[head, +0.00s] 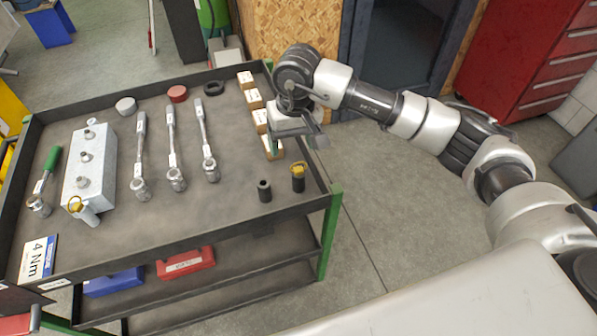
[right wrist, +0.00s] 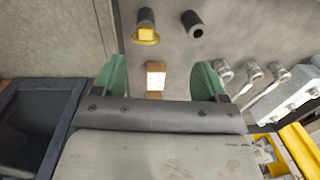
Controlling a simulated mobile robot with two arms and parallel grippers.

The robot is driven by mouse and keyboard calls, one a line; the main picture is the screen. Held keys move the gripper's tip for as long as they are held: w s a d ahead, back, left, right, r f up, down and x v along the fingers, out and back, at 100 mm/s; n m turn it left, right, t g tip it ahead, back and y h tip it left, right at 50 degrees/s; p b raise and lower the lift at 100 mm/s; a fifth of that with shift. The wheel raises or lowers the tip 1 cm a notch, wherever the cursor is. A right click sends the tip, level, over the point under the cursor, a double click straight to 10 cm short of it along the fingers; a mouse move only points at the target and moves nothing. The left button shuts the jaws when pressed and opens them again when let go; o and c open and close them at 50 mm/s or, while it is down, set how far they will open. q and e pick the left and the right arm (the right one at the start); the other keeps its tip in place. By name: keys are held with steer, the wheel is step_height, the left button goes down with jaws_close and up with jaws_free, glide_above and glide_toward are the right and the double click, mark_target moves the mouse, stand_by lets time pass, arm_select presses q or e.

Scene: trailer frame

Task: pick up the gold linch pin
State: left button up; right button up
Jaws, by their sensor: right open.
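A dark pin with a gold ring clip (head: 298,171) stands near the right edge of the cart top; it also shows in the right wrist view (right wrist: 145,30). A second gold ring (head: 75,205) is on a silver pin at the front left of the cart. I cannot tell for certain which one is the linch pin. My right gripper (head: 308,139) is above the right edge of the cart, behind the dark pin. Its green fingers (right wrist: 160,78) are apart and empty in the right wrist view. My left gripper is not in view.
A black hollow cylinder (head: 264,190) stands left of the dark pin. Several small boxes (head: 254,99) line the right side. Several wrenches (head: 172,150) and a metal block (head: 90,165) lie further left. The cart has a raised rim (head: 322,185). The front middle is clear.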

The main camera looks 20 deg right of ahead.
glide_above(299, 169)
steer(key=shift+h, duration=0.4)
step_height(299, 169, down, 4)
steer(key=shift+f+p, duration=0.25)
steer(key=shift+p, duration=0.1)
step_height(299, 169, down, 5)
steer(key=shift+a+r+p, duration=0.1)
steer(key=shift+r+p, duration=0.05)
steer(key=shift+p, duration=0.65)
steer(key=shift+f, duration=0.6)
steer(key=c, duration=0.9)
